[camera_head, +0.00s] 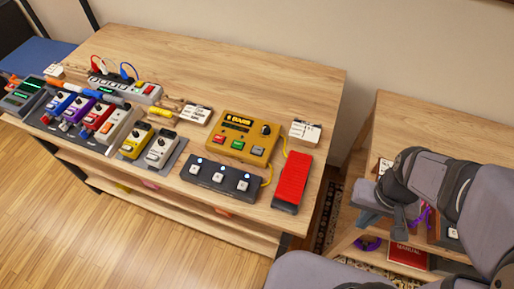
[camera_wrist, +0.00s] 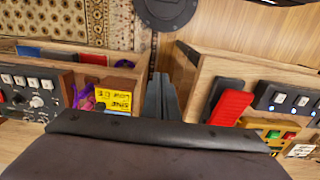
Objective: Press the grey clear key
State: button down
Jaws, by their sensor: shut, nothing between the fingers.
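The yellow pedal unit (camera_head: 243,133) sits on the wooden table, with a dark display, a black knob and a row of red, green and grey keys. The grey key (camera_head: 257,151) is the rightmost of the row; its lettering is too small to read. In the wrist view, part of the yellow unit (camera_wrist: 262,125) shows at the lower right, and I cannot make out the grey key there. My gripper (camera_wrist: 163,88) is shut and empty, well apart from the unit. In the head view my arm is at the right, over the gap and the second table.
A red treadle pedal (camera_head: 292,181) and a black footswitch (camera_head: 219,180) lie near the yellow unit. A white card (camera_head: 304,131) stands behind. Several other pedals fill the table's left. The second table (camera_head: 440,122) is at the right. The table's back middle is clear.

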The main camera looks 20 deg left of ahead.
jog(key=w+a+m+t+p, duration=0.25)
jog(key=w+a+m, duration=0.3)
jog(key=w, duration=0.35)
notch_tip(320, 180, up, 3)
jog(key=m+t+y+p, duration=0.4)
jog(key=m+y+p, duration=0.15)
jog(key=m, duration=0.75)
send_over(259, 153)
jog(key=shift+y+b, duration=0.35)
jog(key=shift+b, duration=0.1)
jog(key=shift+f+t, duration=0.1)
jog(key=shift+t, duration=0.15)
notch_tip(259, 153, down, 8)
jog(key=b, duration=0.7)
jog(key=shift+w+f, duration=0.1)
jog(key=shift+f, duration=0.15)
jog(key=shift+f+b, duration=0.2)
jog(key=shift+b, duration=0.15)
